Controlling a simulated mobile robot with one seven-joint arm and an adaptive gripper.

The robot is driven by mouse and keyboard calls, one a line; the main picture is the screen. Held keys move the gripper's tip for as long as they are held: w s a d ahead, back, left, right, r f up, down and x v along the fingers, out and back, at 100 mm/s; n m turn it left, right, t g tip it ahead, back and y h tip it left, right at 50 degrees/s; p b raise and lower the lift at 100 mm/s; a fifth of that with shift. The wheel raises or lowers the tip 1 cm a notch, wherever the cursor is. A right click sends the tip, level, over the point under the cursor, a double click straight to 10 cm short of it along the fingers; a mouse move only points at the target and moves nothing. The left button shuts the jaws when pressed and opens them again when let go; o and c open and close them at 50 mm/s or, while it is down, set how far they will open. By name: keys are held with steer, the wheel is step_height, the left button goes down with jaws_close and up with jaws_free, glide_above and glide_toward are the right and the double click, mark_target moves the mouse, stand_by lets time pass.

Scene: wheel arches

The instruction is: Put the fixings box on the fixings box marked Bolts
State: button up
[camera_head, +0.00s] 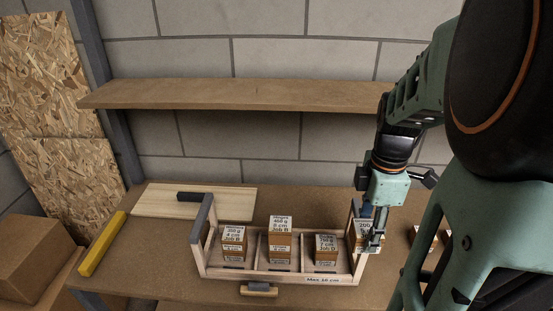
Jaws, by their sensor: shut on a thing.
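My gripper (375,238) is shut on a brown fixings box (358,231) with a white label reading about "200". It holds this box at the right end of the wooden carrier (213,272); the gripper partly hides it, and I cannot tell whether it touches the carrier. Three compartments of the carrier hold brown boxes with white labels: a left box (233,247), a taller middle stack or box (280,246) and a right box (326,254). The names on the labels are too small to read surely, so I cannot tell which is marked Bolts.
The carrier has a grey bar handle (201,219) and a "Max 16 cm" label. A pale board (165,202) and a yellow bar (103,243) lie on the bench at left. A wooden shelf (240,94) runs above the bench. A pale item shows right of my gripper.

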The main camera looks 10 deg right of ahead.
steer(key=w+a+f, duration=0.1)
steer(key=w+f, duration=0.1)
steer(key=w, duration=0.1)
steer(key=w+a+f, duration=0.1)
steer(key=w+f, duration=0.2)
steer(key=w, duration=0.1)
steer(key=w+a+f, duration=0.1)
steer(key=w+f, duration=0.2)
steer(key=shift+w+a+f+p, duration=0.1)
steer(key=shift+w+a+p, duration=0.1)
steer(key=shift+p, duration=0.15)
steer(key=shift+w+f, duration=0.1)
steer(key=shift+f, duration=0.05)
steer(key=shift+w+f, duration=0.1)
steer(key=shift+f, duration=1.55)
steer(key=shift+f, duration=0.15)
steer(key=o, duration=1.3)
